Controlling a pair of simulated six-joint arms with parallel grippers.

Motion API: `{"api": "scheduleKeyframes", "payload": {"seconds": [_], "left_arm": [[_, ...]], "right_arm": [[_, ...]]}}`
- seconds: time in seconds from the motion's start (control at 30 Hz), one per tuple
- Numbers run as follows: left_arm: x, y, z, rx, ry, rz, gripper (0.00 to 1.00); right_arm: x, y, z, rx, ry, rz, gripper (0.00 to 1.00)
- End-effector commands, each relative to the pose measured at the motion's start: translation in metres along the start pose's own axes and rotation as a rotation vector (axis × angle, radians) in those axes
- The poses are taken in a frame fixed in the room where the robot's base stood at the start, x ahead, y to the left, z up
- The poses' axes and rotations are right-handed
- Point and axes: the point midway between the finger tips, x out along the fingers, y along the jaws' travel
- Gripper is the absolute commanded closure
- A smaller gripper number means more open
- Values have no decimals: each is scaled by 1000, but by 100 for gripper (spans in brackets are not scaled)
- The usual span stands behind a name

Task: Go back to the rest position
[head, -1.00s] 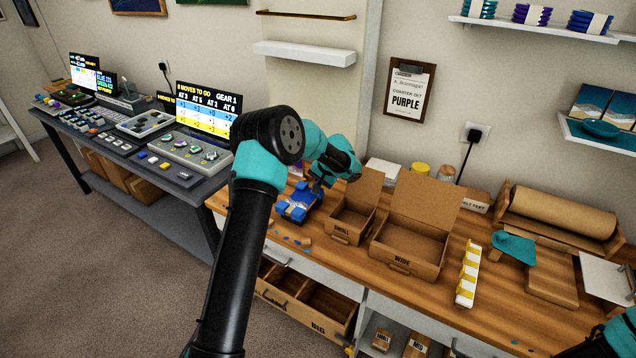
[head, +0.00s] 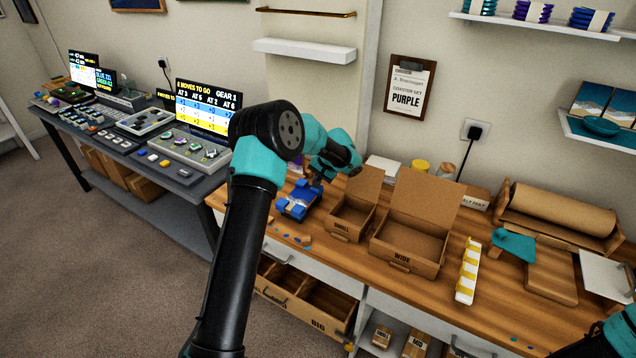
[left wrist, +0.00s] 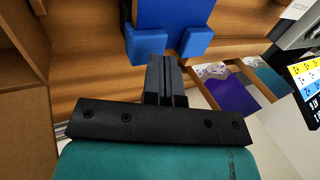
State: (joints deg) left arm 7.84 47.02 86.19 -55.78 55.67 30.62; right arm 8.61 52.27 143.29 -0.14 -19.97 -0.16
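My left gripper (head: 316,184) is just above and beside a blue object with blocky corners (head: 298,203) on the wooden workbench, left of the small box. In the left wrist view the two dark fingers (left wrist: 166,80) lie together with nothing visible between them. The blue object (left wrist: 172,14) shows just beyond the fingertips, apparently apart from them. My right arm only enters at the bottom right corner; its gripper is not in view.
Open cardboard boxes marked SMALL (head: 347,219) and WIDE (head: 409,245) stand right of the blue object. A white strip with yellow parts (head: 467,271), a paper roll (head: 560,213) and a teal piece (head: 513,244) lie further right. A dark console table (head: 180,178) stands left.

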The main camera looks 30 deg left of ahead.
Motion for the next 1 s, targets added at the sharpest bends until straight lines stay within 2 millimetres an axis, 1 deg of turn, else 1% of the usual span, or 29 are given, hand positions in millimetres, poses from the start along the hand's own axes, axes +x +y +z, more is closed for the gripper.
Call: {"api": "scheduleKeyframes", "payload": {"seconds": [0.1, 0.7, 0.83, 1.0], "left_arm": [[-10, -4, 0, -1, 1, 0, 100], [-52, -23, -1, -1, 1, 0, 100], [-59, -26, -1, -1, 1, 0, 100], [-61, -26, -1, -1, 0, 0, 100]], "right_arm": [[0, 0, 0, 0, 0, 0, 57], [0, 0, 0, 0, 0, 0, 57], [0, 0, 0, 0, 0, 0, 57], [0, 0, 0, 0, 0, 0, 57]]}}
